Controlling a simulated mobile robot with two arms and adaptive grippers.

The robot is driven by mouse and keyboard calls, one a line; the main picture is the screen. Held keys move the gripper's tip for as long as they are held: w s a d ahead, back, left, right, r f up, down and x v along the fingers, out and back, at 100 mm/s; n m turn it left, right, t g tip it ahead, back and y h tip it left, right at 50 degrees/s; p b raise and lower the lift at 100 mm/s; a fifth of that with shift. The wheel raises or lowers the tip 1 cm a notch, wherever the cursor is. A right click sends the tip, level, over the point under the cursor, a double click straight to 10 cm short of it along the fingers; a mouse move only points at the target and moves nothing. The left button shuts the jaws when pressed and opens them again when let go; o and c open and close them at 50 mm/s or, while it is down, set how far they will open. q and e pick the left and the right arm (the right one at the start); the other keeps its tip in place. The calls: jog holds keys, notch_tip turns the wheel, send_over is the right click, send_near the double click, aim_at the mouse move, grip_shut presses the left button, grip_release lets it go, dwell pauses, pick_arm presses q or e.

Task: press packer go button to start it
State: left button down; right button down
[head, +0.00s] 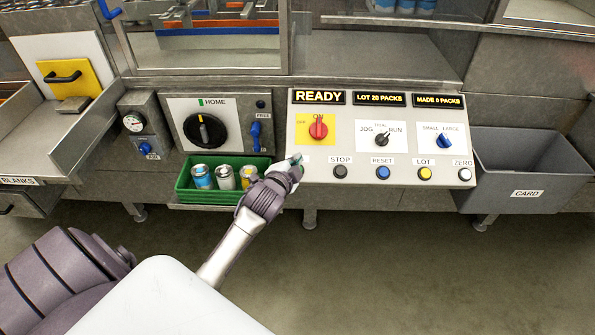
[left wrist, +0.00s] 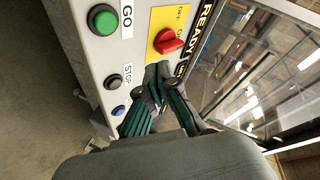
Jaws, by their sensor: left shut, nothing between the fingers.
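The green GO button (left wrist: 103,20) sits on the light control panel (head: 350,185), with its GO label beside it in the left wrist view. In the head view my left gripper (head: 295,166) is at the panel's lower left corner, left of the STOP button, and hides the GO button. The left gripper, also in the left wrist view (left wrist: 152,92), is shut with nothing between its fingers. There the GO button is clear of the fingers, up and to their left. I cannot tell whether the fingertips touch the panel. My right gripper is not in view.
The display (head: 319,97) reads READY. Red on/off switch (head: 318,127), black STOP (head: 340,172), blue RESET (head: 382,172) and yellow LOT (head: 424,173) are close by. A green tray (head: 183,192) of cans is left; a grey CARD bin (head: 540,165) is right.

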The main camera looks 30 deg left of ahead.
pick_arm(q)
jog(key=shift+w+a+f+b, duration=0.35)
jog(key=shift+w+f+b, duration=0.25)
jog(key=shift+f+b, duration=0.6)
jog(key=shift+w+a+f+b, duration=0.35)
jog(key=shift+w+f+b, duration=0.25)
jog(key=shift+f+b, duration=0.6)
jog(key=shift+w+a+f+b, duration=0.35)
jog(key=shift+w+f+b, duration=0.25)
jog(key=shift+f+b, duration=0.55)
jog(key=shift+f, duration=0.15)
jog(key=shift+w+a+f, duration=0.1)
jog(key=shift+w+f, duration=0.05)
jog(key=shift+f, duration=0.1)
jog(key=shift+w+a+f+b, duration=0.2)
jog(key=shift+f+b, duration=0.1)
jog(key=shift+f, duration=0.1)
jog(key=shift+s+d+r+p, duration=0.2)
jog(key=shift+r+p, duration=0.2)
jog(key=shift+p, duration=0.15)
jog(key=shift+s+d+r+p, duration=0.1)
jog(key=shift+s+r+p, duration=0.1)
jog(key=shift+r+p, duration=0.25)
jog(key=shift+f, duration=0.1)
